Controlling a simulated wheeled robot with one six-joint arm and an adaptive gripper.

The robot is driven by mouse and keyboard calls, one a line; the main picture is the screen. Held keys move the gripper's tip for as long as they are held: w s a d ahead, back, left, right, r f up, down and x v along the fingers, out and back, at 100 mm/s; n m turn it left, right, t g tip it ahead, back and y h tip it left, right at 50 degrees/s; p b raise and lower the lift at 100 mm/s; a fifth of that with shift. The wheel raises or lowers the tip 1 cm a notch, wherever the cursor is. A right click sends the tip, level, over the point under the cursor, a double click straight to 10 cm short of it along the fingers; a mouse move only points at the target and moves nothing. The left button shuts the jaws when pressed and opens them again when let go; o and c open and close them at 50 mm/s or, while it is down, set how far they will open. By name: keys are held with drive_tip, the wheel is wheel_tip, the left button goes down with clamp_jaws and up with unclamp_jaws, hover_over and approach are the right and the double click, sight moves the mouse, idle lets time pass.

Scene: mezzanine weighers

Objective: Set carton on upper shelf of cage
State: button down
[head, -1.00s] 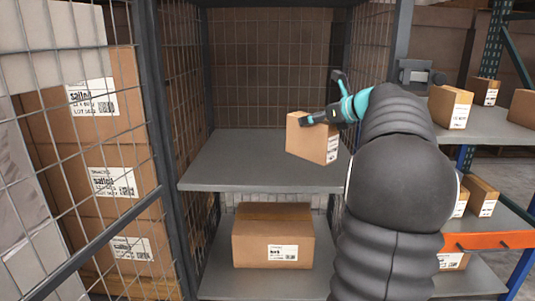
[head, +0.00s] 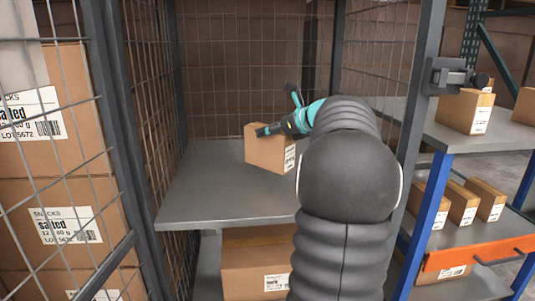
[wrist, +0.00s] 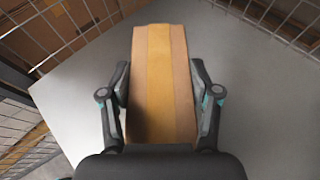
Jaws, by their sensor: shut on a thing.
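A small brown carton (head: 266,152) with a white label is held by my gripper (head: 283,127) over the upper shelf (head: 205,186) of the mesh cage. In the wrist view the carton (wrist: 162,80) lies between both fingers of my gripper (wrist: 161,105), with tape along its top. The grey shelf surface (wrist: 75,105) spreads around it. The carton is upright; I cannot tell whether its underside touches the shelf. My arm hides the right part of the shelf.
A larger carton (head: 245,265) sits on the cage's lower shelf. Stacked cartons (head: 60,185) stand behind mesh at left. A rack at right holds several small cartons (head: 465,112) and an orange bar (head: 470,254). The upper shelf's left side is clear.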

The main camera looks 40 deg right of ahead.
sight(270, 145)
drive_tip(key=shift+f+b, duration=0.6)
drive_tip(key=shift+f, duration=1.9)
drive_tip(key=shift+c, duration=1.2)
unclamp_jaws()
drive_tip(key=shift+f, duration=0.15)
